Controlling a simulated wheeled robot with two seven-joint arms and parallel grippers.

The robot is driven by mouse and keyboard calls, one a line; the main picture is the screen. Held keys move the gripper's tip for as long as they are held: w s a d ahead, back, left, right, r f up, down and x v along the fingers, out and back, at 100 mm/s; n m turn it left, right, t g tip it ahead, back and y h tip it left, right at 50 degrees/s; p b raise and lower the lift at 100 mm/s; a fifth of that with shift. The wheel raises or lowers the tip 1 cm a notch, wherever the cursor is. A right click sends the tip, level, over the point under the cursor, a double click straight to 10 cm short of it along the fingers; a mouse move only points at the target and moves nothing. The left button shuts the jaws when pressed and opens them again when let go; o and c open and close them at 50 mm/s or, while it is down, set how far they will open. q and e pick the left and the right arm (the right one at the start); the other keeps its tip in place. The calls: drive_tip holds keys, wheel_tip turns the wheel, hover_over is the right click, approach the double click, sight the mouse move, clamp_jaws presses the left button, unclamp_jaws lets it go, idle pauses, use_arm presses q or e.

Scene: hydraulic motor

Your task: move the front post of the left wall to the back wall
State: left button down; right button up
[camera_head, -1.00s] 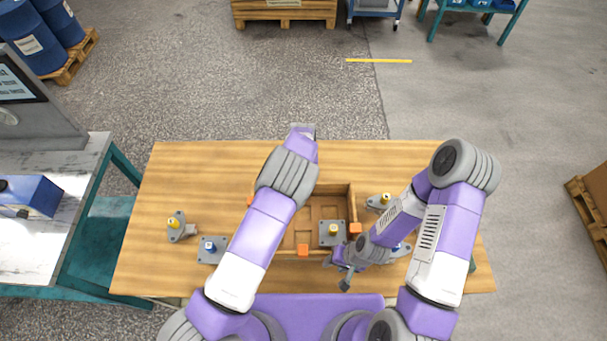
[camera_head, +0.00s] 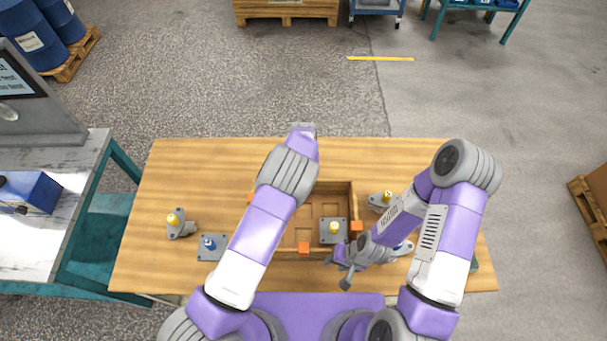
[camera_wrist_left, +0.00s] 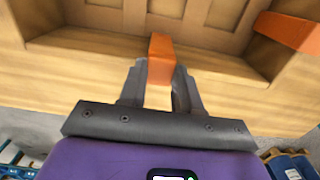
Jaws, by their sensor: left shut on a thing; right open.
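The wooden crate (camera_head: 347,191) stands mid-table; its inside and back wall also show in the left wrist view (camera_wrist_left: 95,57). My left gripper (camera_wrist_left: 160,75) is shut on an orange post (camera_wrist_left: 160,52) at the crate's back wall. The post looks upright there; I cannot tell if it is fully seated. Another orange post (camera_wrist_left: 292,31) is on the left wall, and shows in the head view (camera_head: 250,198). Orange posts also sit on the front wall (camera_head: 303,248) and right wall (camera_head: 356,227). The head view hides my left gripper's fingers. My right gripper (camera_head: 338,274) is open and empty by the front right corner.
A grey plate with a yellow-topped part (camera_head: 333,230) lies inside the crate. Yellow-topped parts stand at the left (camera_head: 178,223) and right (camera_head: 382,200) of the table; a blue-topped one (camera_head: 210,247) is front left. The back strip of table (camera_head: 220,160) is clear.

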use_arm(q)
drive_tip(key=shift+f, duration=0.35)
use_arm(e)
drive_tip(key=shift+f, duration=0.3)
use_arm(q)
drive_tip(key=c, duration=0.7)
unclamp_jaws()
wheel_tip(320, 180, up, 8)
drive_tip(key=shift+w+f, duration=0.1)
drive_tip(key=shift+f, duration=0.1)
